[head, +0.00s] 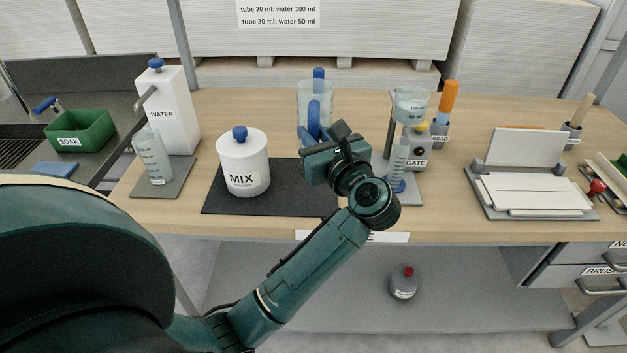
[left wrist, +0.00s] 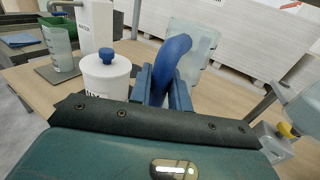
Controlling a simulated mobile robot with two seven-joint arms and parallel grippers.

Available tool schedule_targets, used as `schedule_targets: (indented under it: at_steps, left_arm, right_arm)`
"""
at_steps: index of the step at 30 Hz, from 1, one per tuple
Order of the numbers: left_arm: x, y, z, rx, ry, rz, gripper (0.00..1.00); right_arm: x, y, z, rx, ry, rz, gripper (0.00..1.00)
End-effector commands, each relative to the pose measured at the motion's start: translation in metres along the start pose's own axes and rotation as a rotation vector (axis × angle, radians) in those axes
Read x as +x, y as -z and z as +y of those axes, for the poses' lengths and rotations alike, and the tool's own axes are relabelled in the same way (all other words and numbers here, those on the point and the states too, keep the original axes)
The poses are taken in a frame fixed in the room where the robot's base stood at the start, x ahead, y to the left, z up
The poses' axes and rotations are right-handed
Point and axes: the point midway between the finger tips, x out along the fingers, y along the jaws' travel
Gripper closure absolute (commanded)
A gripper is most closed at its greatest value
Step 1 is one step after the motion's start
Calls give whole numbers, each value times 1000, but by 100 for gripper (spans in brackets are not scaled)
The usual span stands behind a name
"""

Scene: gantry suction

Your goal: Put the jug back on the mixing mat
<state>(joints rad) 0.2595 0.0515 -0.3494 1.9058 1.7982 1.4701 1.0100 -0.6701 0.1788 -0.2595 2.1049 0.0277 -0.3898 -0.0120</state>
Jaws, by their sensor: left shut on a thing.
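The clear jug (head: 314,92) with a blue handle is beyond my left gripper in the head view. My left gripper (head: 318,143) is shut on the jug's blue handle, and its wrist hides the jug's lower part. In the left wrist view the handle (left wrist: 172,62) stands between the two fingers (left wrist: 162,88), with the clear jug body (left wrist: 196,48) behind it. The dark mixing mat (head: 290,186) lies at the front of the bench, with the white MIX pot (head: 243,163) on its left part. I cannot tell whether the jug's base touches anything. My right gripper is not seen.
A white WATER tank (head: 167,110) and a clear beaker (head: 153,157) stand left of the mat. A funnel over a tube (head: 397,160) stands close right of my gripper. A white tray stand (head: 530,190) is further right. The mat right of the pot is bare.

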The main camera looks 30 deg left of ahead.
Motion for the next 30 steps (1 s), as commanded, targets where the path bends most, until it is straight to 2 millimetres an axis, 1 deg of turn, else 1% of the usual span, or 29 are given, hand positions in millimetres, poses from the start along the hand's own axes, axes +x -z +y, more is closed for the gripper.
schedule_targets:
  at_steps: [2,4,9,12,17,22,25,30]
  left_arm:
    - [0,1,1,1,-1,-1,100]
    - [0,8,1,6,-1,-2,100]
    - [0,40,1,8,-1,-2,100]
    - [0,55,2,6,-2,-2,100]
    - [0,70,1,4,-2,-1,100]
    - [0,94,1,5,-2,-2,100]
    - [0,100,1,2,-2,-1,100]
    - [0,101,1,0,-2,-1,100]
  right_arm:
    - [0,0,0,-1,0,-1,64]
    - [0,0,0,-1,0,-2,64]
    - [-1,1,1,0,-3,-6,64]
    - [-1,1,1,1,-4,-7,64]
    - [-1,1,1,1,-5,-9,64]
    - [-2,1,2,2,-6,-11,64]
    - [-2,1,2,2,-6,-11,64]
    - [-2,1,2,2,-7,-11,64]
